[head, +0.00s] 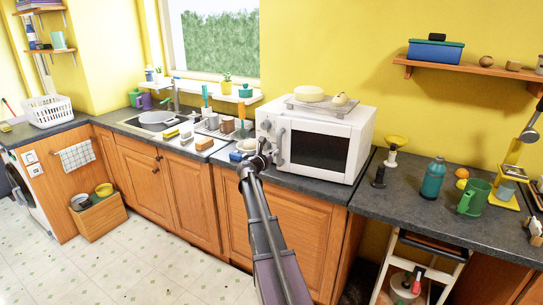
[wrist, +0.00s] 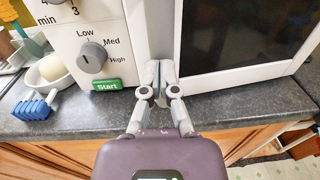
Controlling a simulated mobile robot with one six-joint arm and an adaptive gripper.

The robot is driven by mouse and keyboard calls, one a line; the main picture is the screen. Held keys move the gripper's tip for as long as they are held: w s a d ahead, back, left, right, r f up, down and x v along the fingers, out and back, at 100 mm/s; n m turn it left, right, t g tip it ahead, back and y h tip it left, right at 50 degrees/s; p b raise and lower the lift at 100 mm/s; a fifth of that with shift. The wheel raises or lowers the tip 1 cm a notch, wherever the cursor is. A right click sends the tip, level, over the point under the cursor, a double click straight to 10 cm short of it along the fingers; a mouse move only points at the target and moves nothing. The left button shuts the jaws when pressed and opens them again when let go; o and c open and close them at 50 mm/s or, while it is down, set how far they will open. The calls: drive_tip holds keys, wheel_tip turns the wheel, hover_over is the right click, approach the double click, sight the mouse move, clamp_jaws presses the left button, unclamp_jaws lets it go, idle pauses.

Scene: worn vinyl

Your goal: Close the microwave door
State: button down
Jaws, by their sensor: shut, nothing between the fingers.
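The white microwave (head: 345,128) stands on the dark counter, its control panel with knobs on the left and its door (head: 316,150) with a dark window on the right. The door looks flush or nearly flush with the front; I cannot tell if a small gap is left. The grey door handle (head: 281,146) is upright at the door's left edge. In the wrist view the door (wrist: 240,77) fills the right and the panel (wrist: 108,20) the left. My gripper (wrist: 159,84) is shut and empty, its fingertips at the foot of the handle, near or touching it.
A tray (head: 318,107) with food-like items lies on the microwave. A blue brush-like item (wrist: 35,106) and a bowl (wrist: 56,75) with an egg-like object stand left of it. A teal bottle (head: 433,178) and green mug (head: 474,197) stand on the right counter. The floor in front is clear.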

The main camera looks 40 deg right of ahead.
drive_tip(key=shift+d, duration=0.1)
idle(0.3)
drive_tip(key=w+d, duration=0.3)
drive_tip(key=shift+d, duration=0.15)
idle(0.3)
drive_tip(key=w+v, duration=0.2)
drive_tip(key=v, duration=1.1)
drive_tip(key=shift+s+a, duration=0.2)
drive_tip(key=shift+a, duration=0.5)
